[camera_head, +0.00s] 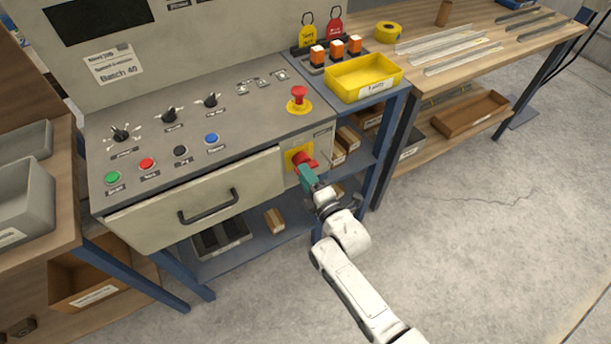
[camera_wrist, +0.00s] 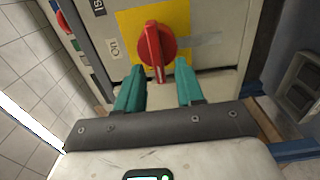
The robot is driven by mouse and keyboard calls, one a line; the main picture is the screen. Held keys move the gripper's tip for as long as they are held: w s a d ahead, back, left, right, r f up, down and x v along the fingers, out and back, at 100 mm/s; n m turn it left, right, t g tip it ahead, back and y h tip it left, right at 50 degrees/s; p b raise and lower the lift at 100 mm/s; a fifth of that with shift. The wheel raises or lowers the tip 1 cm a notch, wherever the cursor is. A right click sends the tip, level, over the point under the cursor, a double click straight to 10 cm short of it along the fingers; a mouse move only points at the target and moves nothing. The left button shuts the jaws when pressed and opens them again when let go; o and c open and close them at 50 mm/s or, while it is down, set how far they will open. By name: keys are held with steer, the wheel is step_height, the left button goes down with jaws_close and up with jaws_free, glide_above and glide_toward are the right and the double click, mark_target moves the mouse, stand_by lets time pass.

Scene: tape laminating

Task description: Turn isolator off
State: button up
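The isolator is a red rotary handle (camera_wrist: 153,52) on a yellow plate (camera_wrist: 128,22), on the front face of the grey control cabinet. In the wrist view its white-marked end points down toward me, and an "On" label shows left of the plate. In the head view the red handle (camera_head: 306,161) is at the cabinet's right front, partly hidden by my gripper. My gripper (camera_wrist: 158,80) has two teal fingers spread apart, with the handle's lower end in line with the gap between their tips. I cannot tell whether they touch it.
A red emergency stop button (camera_head: 298,95) sits on the panel above. A drawer with a dark handle (camera_head: 208,206) is to the left. A yellow tray (camera_head: 362,77) is on the blue rack at right. The floor (camera_head: 470,230) at right is clear.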

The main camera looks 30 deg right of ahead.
steer(key=s, duration=1)
steer(key=shift+s, duration=0.2)
steer(key=s+d+m+g, duration=0.2)
steer(key=s+m+g, duration=1.5)
steer(key=s, duration=0.8)
steer(key=shift+r+m, duration=0.2)
steer(key=shift+m, duration=0.6)
steer(key=shift+o, duration=0.3)
steer(key=shift+w, duration=0.1)
